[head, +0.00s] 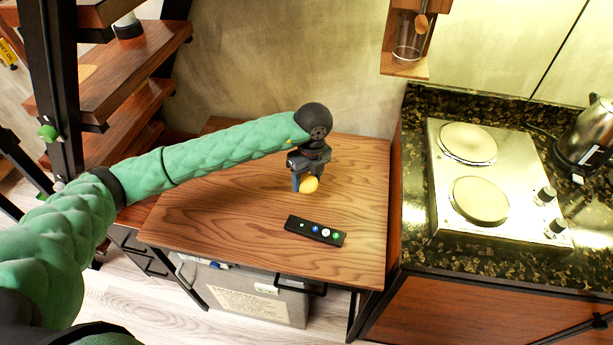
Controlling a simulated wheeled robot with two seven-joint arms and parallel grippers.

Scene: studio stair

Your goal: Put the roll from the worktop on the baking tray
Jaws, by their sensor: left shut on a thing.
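My left gripper (304,183) reaches in from the left over the wooden worktop (225,215) and points down. The fingers hide part of the roll. I cannot tell whether the roll touches the worktop or hangs just above it. I see no baking tray that I can make out. My right gripper is not in view.
A flat black bar with coloured round spots (316,231) lies on the worktop in front of the gripper. To the right, a two-plate hob (481,205) and a kettle (585,138) stand on a dark stone counter (414,200). Wooden stairs (125,65) rise at left.

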